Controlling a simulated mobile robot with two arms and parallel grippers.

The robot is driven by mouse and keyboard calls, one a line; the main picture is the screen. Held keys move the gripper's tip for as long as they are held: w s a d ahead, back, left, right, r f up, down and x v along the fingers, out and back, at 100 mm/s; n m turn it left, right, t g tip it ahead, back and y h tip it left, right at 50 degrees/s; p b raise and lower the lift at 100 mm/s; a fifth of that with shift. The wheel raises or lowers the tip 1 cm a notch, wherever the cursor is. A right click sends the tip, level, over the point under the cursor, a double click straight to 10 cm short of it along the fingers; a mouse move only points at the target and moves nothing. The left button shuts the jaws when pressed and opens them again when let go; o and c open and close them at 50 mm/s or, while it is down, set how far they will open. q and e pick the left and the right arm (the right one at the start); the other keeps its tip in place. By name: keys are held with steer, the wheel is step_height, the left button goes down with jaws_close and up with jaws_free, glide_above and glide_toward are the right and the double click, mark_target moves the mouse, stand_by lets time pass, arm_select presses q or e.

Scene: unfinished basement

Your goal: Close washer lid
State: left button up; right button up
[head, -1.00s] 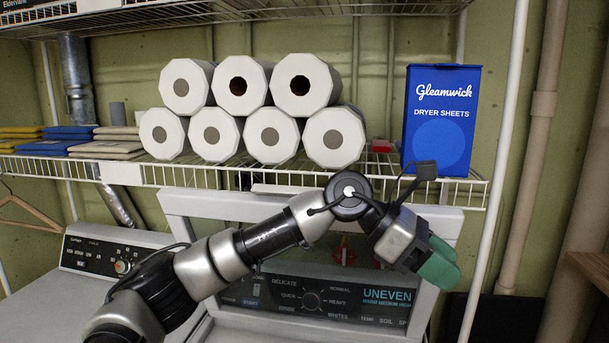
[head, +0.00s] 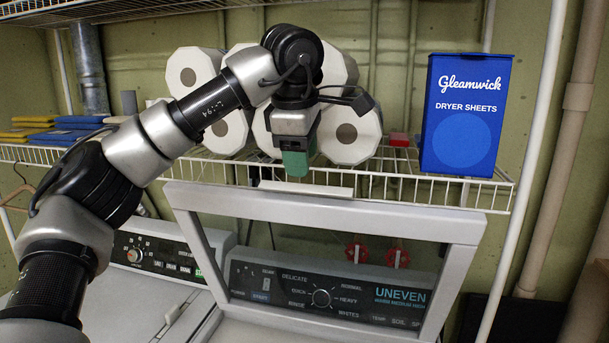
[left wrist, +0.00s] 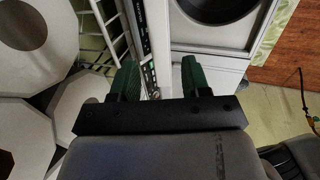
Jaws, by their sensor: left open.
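The washer lid (head: 340,213) is a pale grey frame with a see-through window, standing raised in the head view. The washer's control panel (head: 320,297) with its round dial shows through the window. My left gripper (head: 297,168) has green fingertips pointing down, above and behind the lid's top edge as seen, in front of the paper rolls. It overlaps the shelf edge in the picture; the exact gap to the lid is unclear. In the left wrist view the green fingers (left wrist: 160,80) are spread with nothing held between them. My right gripper is out of view.
A wire shelf (head: 420,187) runs behind the lid, holding paper rolls (head: 350,137) and a blue dryer sheets box (head: 461,115). A second machine's control panel (head: 160,257) stands left. Two red valve handles (head: 377,255) show through the lid window.

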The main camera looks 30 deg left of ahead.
mark_target(304, 188)
arm_select(q)
steer(key=p+x, duration=0.1)
steer(key=x, duration=0.3)
steer(key=shift+a, duration=0.1)
steer(key=shift+w+f, duration=0.1)
steer(key=shift+f, duration=0.4)
jaws_close()
